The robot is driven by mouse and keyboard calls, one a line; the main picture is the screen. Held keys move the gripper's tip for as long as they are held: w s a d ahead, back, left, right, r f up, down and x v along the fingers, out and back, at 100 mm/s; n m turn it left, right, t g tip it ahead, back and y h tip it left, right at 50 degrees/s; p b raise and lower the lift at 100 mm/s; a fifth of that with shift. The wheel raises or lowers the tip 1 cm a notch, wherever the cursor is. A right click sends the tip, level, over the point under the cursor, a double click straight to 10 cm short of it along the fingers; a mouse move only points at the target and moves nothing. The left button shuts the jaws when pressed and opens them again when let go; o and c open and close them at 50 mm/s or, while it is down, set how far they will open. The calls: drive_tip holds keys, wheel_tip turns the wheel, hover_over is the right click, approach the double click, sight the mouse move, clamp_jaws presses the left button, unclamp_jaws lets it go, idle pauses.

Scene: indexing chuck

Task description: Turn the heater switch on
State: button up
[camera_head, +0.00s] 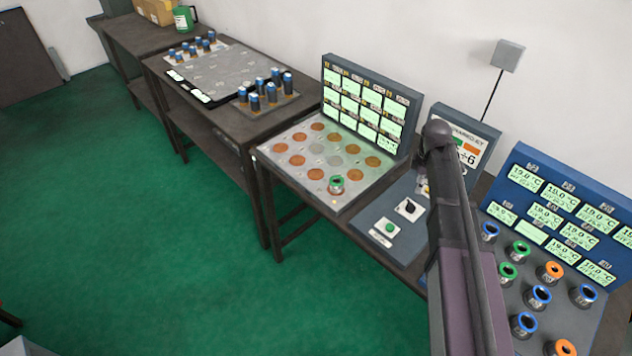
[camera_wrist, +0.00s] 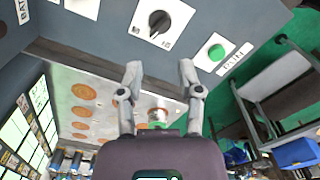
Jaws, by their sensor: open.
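A black rotary knob on a white plate (camera_head: 410,207) sits on the blue-grey control panel (camera_head: 377,216); the knob also shows in the wrist view (camera_wrist: 158,20). Its plate has small marks at its corners that I cannot read, so its setting is unclear. A green push button (camera_head: 389,228) on its own white plate is beside it and shows in the wrist view (camera_wrist: 217,52). I cannot read which control is the heater switch. My gripper (camera_wrist: 160,72) is open and empty, its fingers apart below the knob in the wrist picture. In the head view my arm hides it.
A plate with copper discs (camera_head: 297,160) and a green-rimmed pot (camera_head: 337,184) lies left of the panel, before a display board (camera_head: 364,105). At right, coloured-rim pots stand before a temperature board (camera_head: 560,210). Further left is a table with blue-topped cylinders (camera_head: 270,90). Green floor is free in front.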

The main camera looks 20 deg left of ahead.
drive_tip(key=shift+r+p, duration=2.1)
drive_tip(key=shift+r, duration=0.35)
drive_tip(key=s+a+f+m+t+h+b, duration=0.2)
drive_tip(key=a+f+m+b, duration=0.1)
drive_tip(key=a+m+b, duration=0.2)
drive_tip(key=s+a+f+m+t+h+b, duration=0.2)
drive_tip(key=a+f+m+t+b, duration=0.1)
drive_tip(key=a+m+b, duration=0.2)
drive_tip(key=s+a+f+m+t+h+b, duration=0.2)
drive_tip(key=a+m+b, duration=0.3)
drive_tip(key=a+m, duration=0.3)
drive_tip(key=shift+s+a+f+m+t+b, duration=0.15)
drive_tip(key=shift+a+f+t, duration=0.1)
drive_tip(key=shift+a, duration=0.65)
drive_tip(key=shift+w+a+f+m+t+b, duration=0.15)
drive_tip(key=shift+a+f, duration=0.1)
drive_tip(key=shift+a, duration=0.65)
drive_tip(key=a+m, duration=0.1)
drive_tip(key=s+a+m+t+b, duration=0.1)
drive_tip(key=s+a+b, duration=0.1)
drive_tip(key=shift+s+a+f+m+t, duration=0.1)
drive_tip(key=shift+a+f+m+t, duration=0.05)
drive_tip(key=shift+a+m+t, duration=0.25)
drive_tip(key=shift+s+a+m+t+b, duration=0.45)
drive_tip(key=shift+s+a+m+b, duration=0.15)
drive_tip(key=shift+a, duration=0.3)
drive_tip(key=shift+s+a+m+t+b, duration=0.5)
drive_tip(key=shift+a+m, duration=0.1)
drive_tip(key=shift+a, duration=0.3)
